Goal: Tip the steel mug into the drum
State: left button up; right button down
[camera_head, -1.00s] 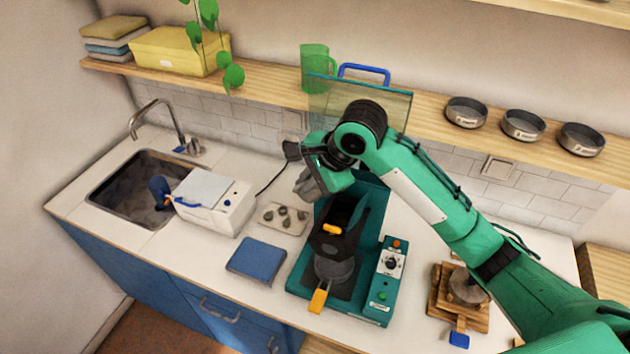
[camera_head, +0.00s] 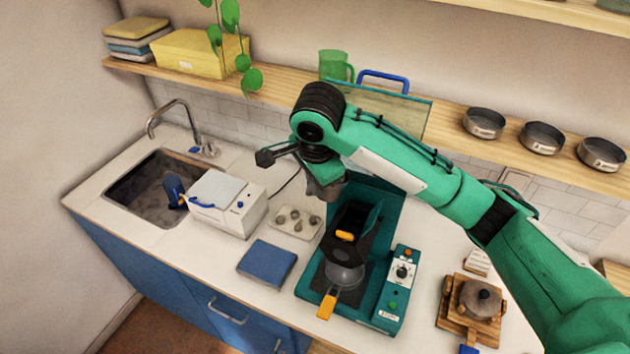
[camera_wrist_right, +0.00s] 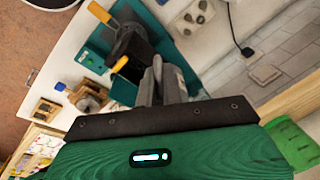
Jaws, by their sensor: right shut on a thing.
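The drum (camera_head: 352,222) is the dark, open-topped vessel on the teal machine, with orange handles; it also shows in the right wrist view (camera_wrist_right: 132,42). My right gripper (camera_head: 326,187) hangs just behind and left of the drum, above the counter. It is shut on a grey metal thing, which I take to be the steel mug (camera_head: 325,178). Gripper and wrist hide much of it, and its contents cannot be seen. In the right wrist view, grey metal shows at the jaws (camera_wrist_right: 163,85), beside the drum. My left gripper is not in view.
The machine's control panel (camera_head: 400,285) stands right of the drum. A tray with small cups (camera_head: 296,222), a blue pad (camera_head: 267,263) and a white box (camera_head: 226,203) lie left. A wooden stand (camera_head: 473,308) is at right. The shelf (camera_head: 455,122) runs behind my arm.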

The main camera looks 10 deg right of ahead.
jog(key=shift+r, duration=0.1)
jog(key=shift+w+d+r+h, duration=0.1)
jog(key=shift+r+h, duration=0.4)
jog(key=shift+r+g+h, duration=0.4)
jog(key=shift+r+h, duration=0.55)
jog(key=shift+h, duration=0.15)
